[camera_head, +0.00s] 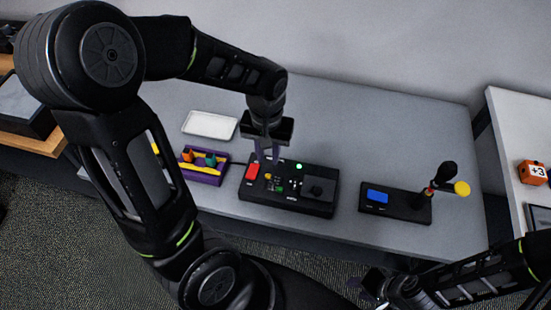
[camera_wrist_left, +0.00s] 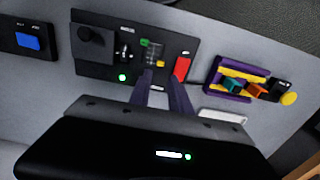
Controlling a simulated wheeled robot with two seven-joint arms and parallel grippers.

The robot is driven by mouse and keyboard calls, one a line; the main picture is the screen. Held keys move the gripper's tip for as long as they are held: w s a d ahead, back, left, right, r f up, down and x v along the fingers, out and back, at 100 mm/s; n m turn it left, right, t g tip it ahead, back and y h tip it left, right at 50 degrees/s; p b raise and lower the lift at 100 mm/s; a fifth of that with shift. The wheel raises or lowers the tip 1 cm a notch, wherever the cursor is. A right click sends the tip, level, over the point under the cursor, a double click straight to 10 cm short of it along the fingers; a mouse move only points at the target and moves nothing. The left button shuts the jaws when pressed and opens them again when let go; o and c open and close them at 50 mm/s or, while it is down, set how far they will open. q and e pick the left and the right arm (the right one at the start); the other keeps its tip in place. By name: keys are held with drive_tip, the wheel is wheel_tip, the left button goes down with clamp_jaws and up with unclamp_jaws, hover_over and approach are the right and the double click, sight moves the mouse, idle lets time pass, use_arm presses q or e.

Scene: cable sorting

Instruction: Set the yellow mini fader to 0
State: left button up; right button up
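The black control box (camera_head: 325,205) stands on the grey table and also shows in the left wrist view (camera_wrist_left: 84,66). Its small yellow fader cap (camera_wrist_left: 160,63) lies beside a green cap (camera_wrist_left: 144,42). My left gripper (camera_head: 267,158) points down over the left part of the box. Its two purple fingers (camera_wrist_left: 160,78) are apart, with the yellow cap just beyond the gap between the tips. Contact cannot be told. The scale marks are too small to read. My right gripper (camera_head: 368,293) is low at the front, apparently open and empty, partly cut off.
A red block (camera_head: 252,171) and a black knob (camera_head: 316,190) rise from the box. A purple tray (camera_head: 204,178) with coloured pieces and a white tray (camera_head: 210,124) lie left.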

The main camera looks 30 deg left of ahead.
sight(268, 175)
use_arm(q)
drive_tip(key=shift+s+r, duration=0.1)
drive_tip(key=shift+s, duration=0.15)
drive_tip(key=shift+f, duration=4)
drive_tip(key=shift+c, duration=0.3)
clamp_jaws()
drive_tip(key=shift+w, duration=0.1)
